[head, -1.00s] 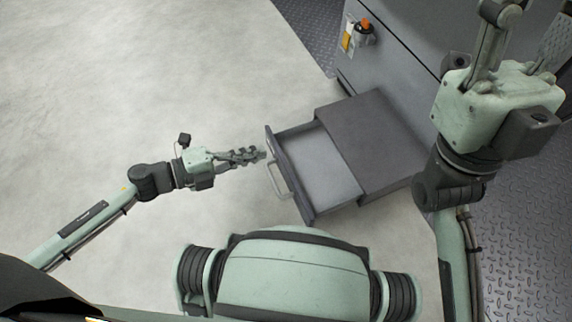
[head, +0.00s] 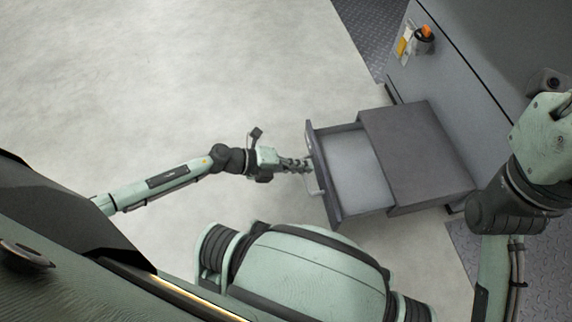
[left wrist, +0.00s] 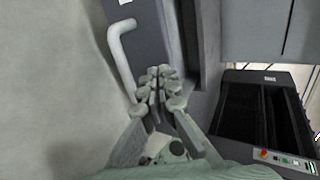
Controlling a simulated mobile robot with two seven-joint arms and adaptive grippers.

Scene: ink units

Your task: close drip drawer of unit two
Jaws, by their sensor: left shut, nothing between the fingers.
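The drip drawer (head: 361,181) is a grey, empty tray pulled partway out of its dark housing (head: 418,150). A pale bar handle (head: 316,176) is on its front panel. In the left wrist view the handle (left wrist: 122,58) is at the upper left. My left gripper (head: 308,165) is shut and empty, its tips at the drawer front beside the handle. In the left wrist view its fingertips (left wrist: 158,85) are together in front of the dark front panel; I cannot tell whether they touch it. My right arm shows at the right edge, but its gripper is outside the view.
The grey cabinet (head: 466,75) stands behind the drawer housing, with an orange knob (head: 427,32) on its side. Pale open floor (head: 180,80) lies to the left. A dark open bin-like unit (left wrist: 262,112) with small buttons shows right in the left wrist view.

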